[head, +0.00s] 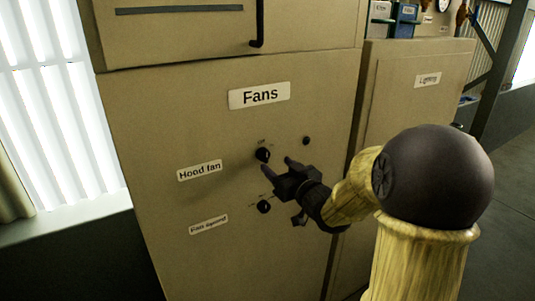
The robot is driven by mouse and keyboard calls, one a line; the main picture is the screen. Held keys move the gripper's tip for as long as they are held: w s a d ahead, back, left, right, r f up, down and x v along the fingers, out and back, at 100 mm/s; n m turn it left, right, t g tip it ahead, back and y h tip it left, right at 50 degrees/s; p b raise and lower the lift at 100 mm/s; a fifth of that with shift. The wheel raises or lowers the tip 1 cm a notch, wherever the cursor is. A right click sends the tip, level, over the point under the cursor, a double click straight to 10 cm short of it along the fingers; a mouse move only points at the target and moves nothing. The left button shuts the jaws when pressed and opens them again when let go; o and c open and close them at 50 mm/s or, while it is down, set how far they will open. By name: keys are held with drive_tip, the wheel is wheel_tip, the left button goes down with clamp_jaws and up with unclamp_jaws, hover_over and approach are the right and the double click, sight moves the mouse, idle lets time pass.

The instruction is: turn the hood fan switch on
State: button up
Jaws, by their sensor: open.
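The hood fan switch (262,155) is a small round black knob on the beige cabinet front. It sits to the right of the "Hood fan" label (199,171), below the "Fans" plate (260,95). Small marks are printed above it, too small to read fully. My black gripper (276,168) is open, with its fingers pointing at the cabinet. One fingertip is just below the switch and the other is to its right. I cannot tell whether the fingertip touches the knob. Nothing shows between the fingers.
A second black knob (264,207) sits below, beside the "Fan speed" label (208,225). A small dark round part (306,140) is at upper right. A black handle (257,25) sticks out above. A neighbouring cabinet (418,95) labelled "Lighting" stands right. Open floor shows at far right.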

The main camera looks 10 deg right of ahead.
sight(267, 156)
drive_tip(key=p+x, duration=0.1)
drive_tip(key=x, duration=0.5)
drive_tip(key=shift+w+p, duration=0.1)
drive_tip(key=shift+p, duration=0.3)
drive_tip(key=shift+c, duration=0.5)
drive_tip(key=c, duration=0.9)
drive_tip(key=shift+o, duration=0.2)
